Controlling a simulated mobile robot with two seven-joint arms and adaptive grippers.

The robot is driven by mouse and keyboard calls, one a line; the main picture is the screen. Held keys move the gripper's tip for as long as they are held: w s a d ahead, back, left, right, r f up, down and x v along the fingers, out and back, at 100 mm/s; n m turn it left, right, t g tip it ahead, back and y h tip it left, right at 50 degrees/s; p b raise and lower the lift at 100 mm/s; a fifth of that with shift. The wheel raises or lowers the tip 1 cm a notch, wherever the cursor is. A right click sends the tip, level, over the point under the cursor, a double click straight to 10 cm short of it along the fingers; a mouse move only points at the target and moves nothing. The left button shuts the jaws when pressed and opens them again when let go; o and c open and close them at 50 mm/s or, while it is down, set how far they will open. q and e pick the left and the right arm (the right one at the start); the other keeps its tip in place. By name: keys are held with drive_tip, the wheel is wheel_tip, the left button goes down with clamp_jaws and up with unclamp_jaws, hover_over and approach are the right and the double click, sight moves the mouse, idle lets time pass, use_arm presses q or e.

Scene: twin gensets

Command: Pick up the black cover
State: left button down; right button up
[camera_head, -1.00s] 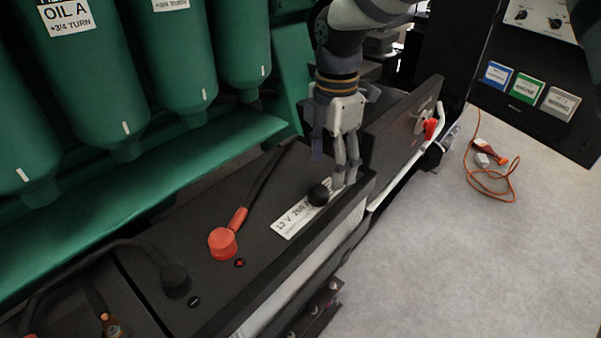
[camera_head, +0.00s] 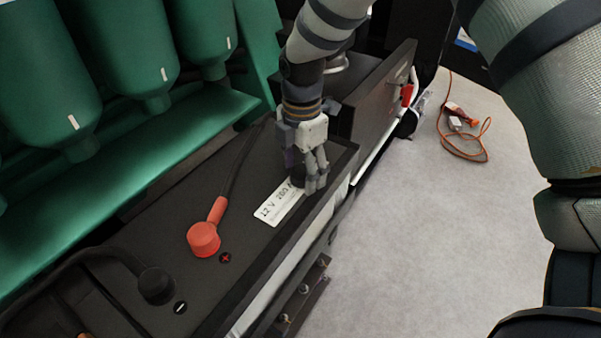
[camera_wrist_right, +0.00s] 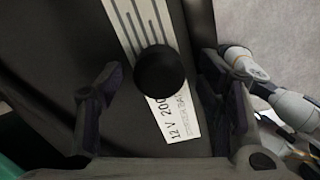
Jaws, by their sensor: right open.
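The black cover (camera_head: 298,177) is a small round black cap on top of the black battery (camera_head: 258,257), at the end of the white 12 V label (camera_head: 278,203). In the head view my right gripper (camera_head: 308,184) points down over it and partly hides it. In the right wrist view the cover (camera_wrist_right: 160,73) shows whole between the two spread fingers, with gaps on both sides. The right gripper is open and empty. My left gripper is not in view.
A red terminal cap (camera_head: 204,239) and a black cable cap (camera_head: 156,284) sit on the battery tops. Green cylinders (camera_head: 130,55) stand at the left. A dark upright panel (camera_head: 377,110) stands behind the gripper. An orange cable (camera_head: 462,148) lies on the pale floor.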

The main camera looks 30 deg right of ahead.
drive_tip(key=shift+r, duration=0.1)
drive_tip(key=c, duration=1)
